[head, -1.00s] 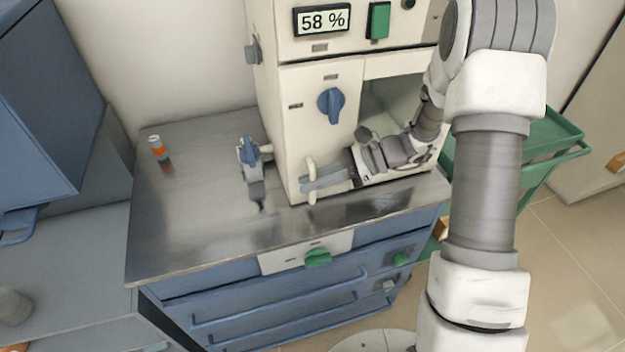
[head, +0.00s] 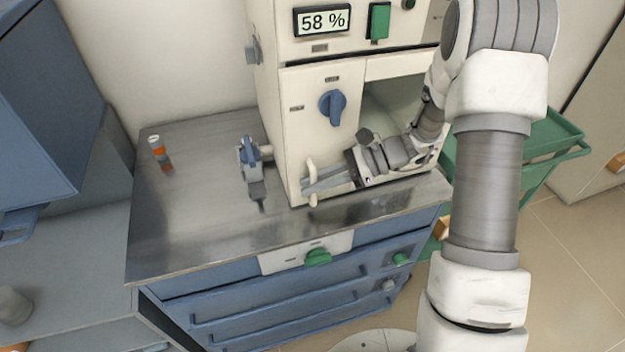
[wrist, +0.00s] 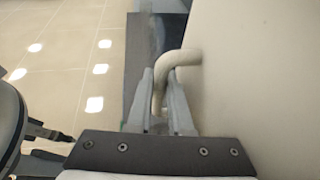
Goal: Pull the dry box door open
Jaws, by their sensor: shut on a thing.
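The dry box (head: 305,130) is a cream cabinet on the metal bench top, with a 58 % display above its front. My gripper (head: 318,184) reaches in from the right, low across the front, and is shut on the handle. In the wrist view, the fingers (wrist: 162,100) lie on both sides of the curved handle (wrist: 160,75), beside the pale panel (wrist: 245,80). I see no clear gap at the door's edge. My arm covers the right part of the front.
A small orange-and-white bottle (head: 160,152) stands further left. The bench top (head: 200,225) is clear in front. Blue drawers (head: 290,300) lie below it. A green cart (head: 550,135) stands at the right.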

